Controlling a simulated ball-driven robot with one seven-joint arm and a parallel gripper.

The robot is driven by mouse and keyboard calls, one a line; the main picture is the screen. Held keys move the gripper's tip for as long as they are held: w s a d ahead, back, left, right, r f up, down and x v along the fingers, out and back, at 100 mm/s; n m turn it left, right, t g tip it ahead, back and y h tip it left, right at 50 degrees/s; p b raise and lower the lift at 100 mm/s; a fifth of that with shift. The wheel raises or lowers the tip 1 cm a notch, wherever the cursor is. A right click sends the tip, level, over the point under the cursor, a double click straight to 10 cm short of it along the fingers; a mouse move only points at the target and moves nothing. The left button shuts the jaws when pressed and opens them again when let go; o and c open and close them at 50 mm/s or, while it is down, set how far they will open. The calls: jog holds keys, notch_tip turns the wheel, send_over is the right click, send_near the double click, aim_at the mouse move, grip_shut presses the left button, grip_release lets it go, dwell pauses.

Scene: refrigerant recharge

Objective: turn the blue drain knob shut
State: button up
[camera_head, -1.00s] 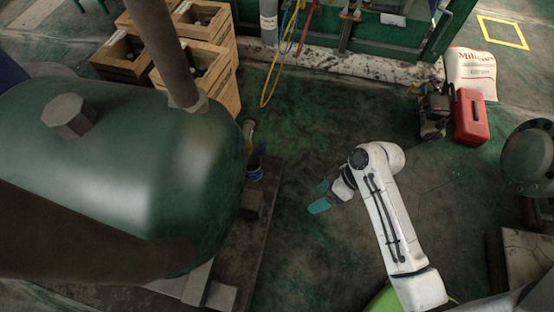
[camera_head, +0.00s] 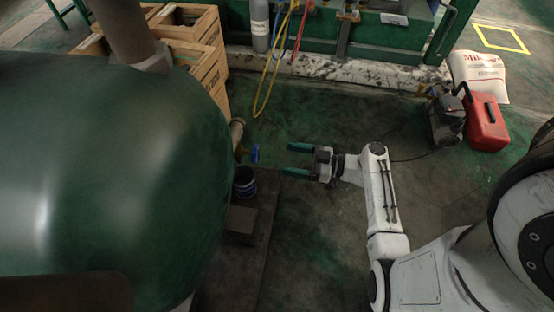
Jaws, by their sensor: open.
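The blue drain knob (camera_head: 255,154) sits at the end of a short valve on the right end of the big green tank (camera_head: 190,150). A tan pipe stub (camera_head: 237,128) stands out beside it. My gripper (camera_head: 289,159) is to the right of the knob, with its two green fingers spread apart and pointing left at it. A gap shows between the fingertips and the knob, and nothing is between the fingers. I cannot tell the height difference from this view.
A dark blue-banded bucket (camera_head: 244,181) stands under the valve. Wooden crates (camera_head: 205,50) stand behind the tank. Yellow, blue and red hoses (camera_head: 268,85) hang at the back. A red case (camera_head: 486,122), a dark machine (camera_head: 445,117) and a white sack (camera_head: 479,75) stand at right.

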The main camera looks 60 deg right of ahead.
aim_at(258, 154)
jog(key=p+x, duration=0.2)
jog(key=x, duration=0.7)
jog(key=shift+c, duration=0.2)
jog(key=c, duration=1)
jog(key=shift+r+m+p, duration=0.1)
jog(key=shift+m+p, duration=0.4)
jog(key=shift+m, duration=1.7)
jog(key=shift+m+p, duration=0.6)
jog(key=shift+m, duration=0.3)
jog(key=m, duration=0.2)
jog(key=shift+m, duration=0.3)
